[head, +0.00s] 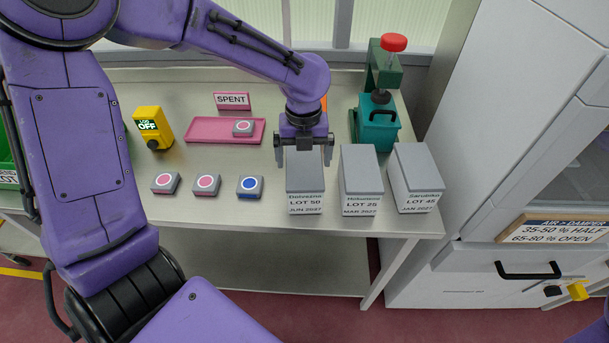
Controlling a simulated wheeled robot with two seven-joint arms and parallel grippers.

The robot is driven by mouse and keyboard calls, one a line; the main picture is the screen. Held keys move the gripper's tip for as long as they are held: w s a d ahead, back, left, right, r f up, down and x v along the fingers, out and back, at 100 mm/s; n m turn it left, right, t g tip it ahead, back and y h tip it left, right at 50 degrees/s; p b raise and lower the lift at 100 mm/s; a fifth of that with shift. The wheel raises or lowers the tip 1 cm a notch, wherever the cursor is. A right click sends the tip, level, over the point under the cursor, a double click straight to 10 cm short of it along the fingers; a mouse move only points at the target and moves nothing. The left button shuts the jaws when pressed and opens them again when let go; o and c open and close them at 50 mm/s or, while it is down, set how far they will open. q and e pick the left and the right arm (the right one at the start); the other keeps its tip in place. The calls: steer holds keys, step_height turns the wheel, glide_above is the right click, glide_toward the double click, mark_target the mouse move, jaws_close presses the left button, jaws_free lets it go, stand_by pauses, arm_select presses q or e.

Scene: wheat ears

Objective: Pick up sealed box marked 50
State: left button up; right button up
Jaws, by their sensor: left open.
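The sealed box marked LOT 50 (304,184) is a pale grey upright box with a white printed label on its front. It stands on the bench, leftmost of a row of three similar boxes. My left gripper (304,157) points down over its top, with one dark finger at each side of the box's upper end. The gripper is open. I cannot tell whether the fingers touch the box. My right gripper is not in view.
Boxes marked LOT 25 (361,181) and LOT 45 (415,178) stand close to the right. Small tins with pink (207,185) and blue (250,187) discs lie left. Behind are a pink tray (200,131), a yellow device (153,128) and a teal press (377,128).

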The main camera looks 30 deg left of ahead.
mark_target(304, 163)
arm_select(q)
step_height(304, 163, down, 3)
steer(key=shift+r, duration=0.2)
steer(key=shift+w+f, duration=0.15)
steer(key=shift+f, duration=0.05)
steer(key=shift+r, duration=0.1)
steer(key=c, duration=1)
steer(key=shift+c, duration=0.2)
